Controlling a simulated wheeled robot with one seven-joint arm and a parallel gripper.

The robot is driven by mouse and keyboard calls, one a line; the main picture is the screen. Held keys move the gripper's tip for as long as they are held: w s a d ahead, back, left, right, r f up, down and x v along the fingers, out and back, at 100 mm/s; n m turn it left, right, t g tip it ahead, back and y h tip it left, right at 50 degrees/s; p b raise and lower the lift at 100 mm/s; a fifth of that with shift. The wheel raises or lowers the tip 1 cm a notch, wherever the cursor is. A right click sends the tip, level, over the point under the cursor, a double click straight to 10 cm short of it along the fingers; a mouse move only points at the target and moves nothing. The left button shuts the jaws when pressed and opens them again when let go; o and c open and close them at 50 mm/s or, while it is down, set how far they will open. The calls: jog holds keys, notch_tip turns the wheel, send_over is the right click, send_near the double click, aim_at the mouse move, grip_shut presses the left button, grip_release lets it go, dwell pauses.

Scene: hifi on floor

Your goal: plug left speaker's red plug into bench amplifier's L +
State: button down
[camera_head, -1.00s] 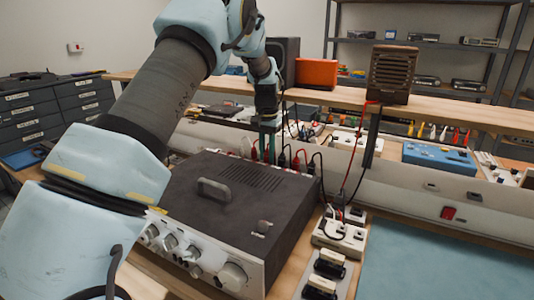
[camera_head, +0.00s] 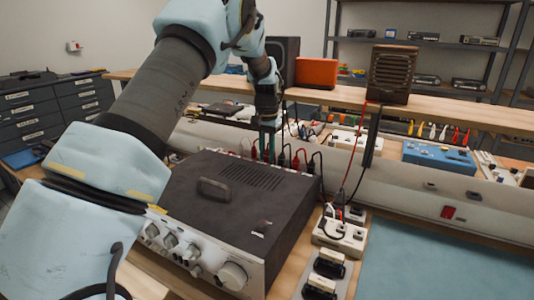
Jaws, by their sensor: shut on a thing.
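The bench amplifier (camera_head: 195,190) is a dark box with a silver knobbed front and a handle on top. Several red and black plugs with leads (camera_head: 296,162) stand along its rear edge. My gripper (camera_head: 267,153) points down at that rear edge, left of those plugs, with its fingers shut. A bit of red (camera_head: 254,153) shows beside the fingers; the held plug is mostly hidden. I cannot tell whether its tip touches a socket, and the L + terminal is hidden behind the case. A dark speaker box (camera_head: 283,48) stands on the shelf behind my arm.
An orange box (camera_head: 316,73) and a brown slatted speaker (camera_head: 392,75) stand on the shelf (camera_head: 460,113). Leads hang from it near the amplifier's right. A white power strip (camera_head: 340,236) lies right of the amplifier. The blue mat (camera_head: 440,265) is clear.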

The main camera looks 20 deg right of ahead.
jog(key=c, duration=0.6)
grip_release()
jog(key=shift+c, duration=0.2)
notch_tip(320, 180, up, 16)
jog(key=p, duration=0.2)
dwell(0.5)
jog(key=shift+f, duration=0.1)
